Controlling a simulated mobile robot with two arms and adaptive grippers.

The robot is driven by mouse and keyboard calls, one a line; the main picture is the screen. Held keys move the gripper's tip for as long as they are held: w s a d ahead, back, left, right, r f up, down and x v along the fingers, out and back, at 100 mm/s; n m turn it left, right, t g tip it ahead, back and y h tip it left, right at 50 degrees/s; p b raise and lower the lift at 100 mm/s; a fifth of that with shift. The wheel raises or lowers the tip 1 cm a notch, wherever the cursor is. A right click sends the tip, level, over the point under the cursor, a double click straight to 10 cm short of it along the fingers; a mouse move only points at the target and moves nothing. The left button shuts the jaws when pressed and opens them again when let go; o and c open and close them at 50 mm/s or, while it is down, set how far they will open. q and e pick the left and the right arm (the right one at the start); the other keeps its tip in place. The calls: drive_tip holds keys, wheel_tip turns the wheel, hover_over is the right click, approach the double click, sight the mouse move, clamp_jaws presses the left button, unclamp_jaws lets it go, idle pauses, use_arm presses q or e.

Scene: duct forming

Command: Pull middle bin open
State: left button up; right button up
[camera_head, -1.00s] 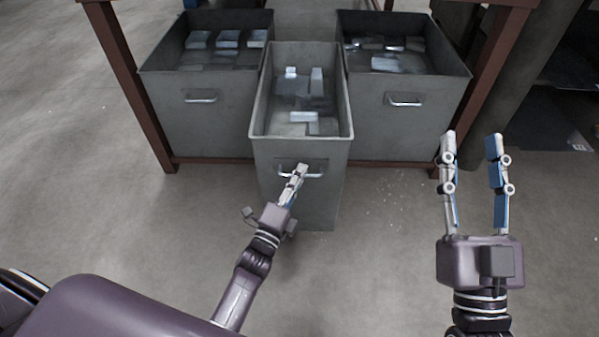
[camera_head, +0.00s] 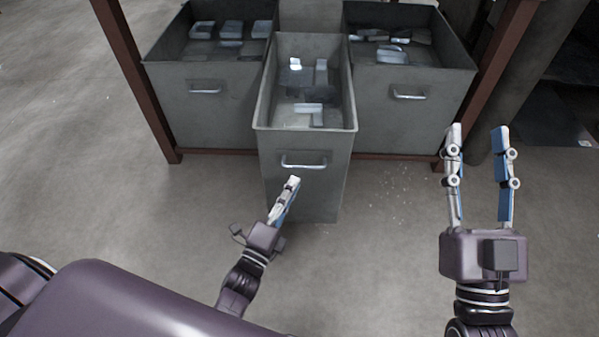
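The middle bin (camera_head: 305,190) is a grey metal bin that stands pulled forward, out past the two side bins. Its front handle (camera_head: 303,163) is a pale horizontal bar. Several light and dark blocks lie inside the bin. My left gripper (camera_head: 292,182) is just below and in front of the handle, with a small gap between its tips and the bar. Its fingers overlap in this view, so their opening cannot be told. My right gripper (camera_head: 478,131) is open and empty, to the right of the middle bin, with its fingers pointing away from me.
A left bin (camera_head: 205,115) and a right bin (camera_head: 405,115), both holding several blocks, sit further back in a brown rack frame (camera_head: 138,90). The concrete floor (camera_head: 90,190) in front is clear.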

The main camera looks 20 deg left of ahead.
use_arm(q)
drive_tip(key=shift+v, duration=2.4)
